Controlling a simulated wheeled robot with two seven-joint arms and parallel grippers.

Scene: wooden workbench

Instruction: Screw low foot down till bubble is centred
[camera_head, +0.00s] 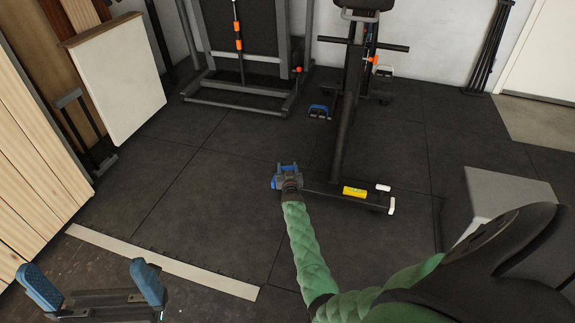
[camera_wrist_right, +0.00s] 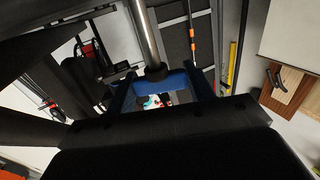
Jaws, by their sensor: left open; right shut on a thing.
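The exercise bike's dark rear bar (camera_head: 325,195) lies low across the mat floor. A yellow spirit level (camera_head: 354,191) rests on it; its bubble is too small to read. My right gripper (camera_head: 287,168) is at the bar's left end, shut on the foot there, which the gripper hides in the head view. In the right wrist view a silver rod (camera_wrist_right: 146,38) with a dark end runs to between its blue fingers. My left gripper (camera_head: 93,285) is open and empty at the lower left, fingers wide apart, far from the bike.
The bike's frame (camera_head: 345,130) rises behind the bar. A treadmill (camera_head: 240,85) stands at the back. Wooden boards (camera_head: 40,150) and a pale panel (camera_head: 117,78) lean at the left. A grey box (camera_head: 500,200) is at the right. The floor left of the bar is clear.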

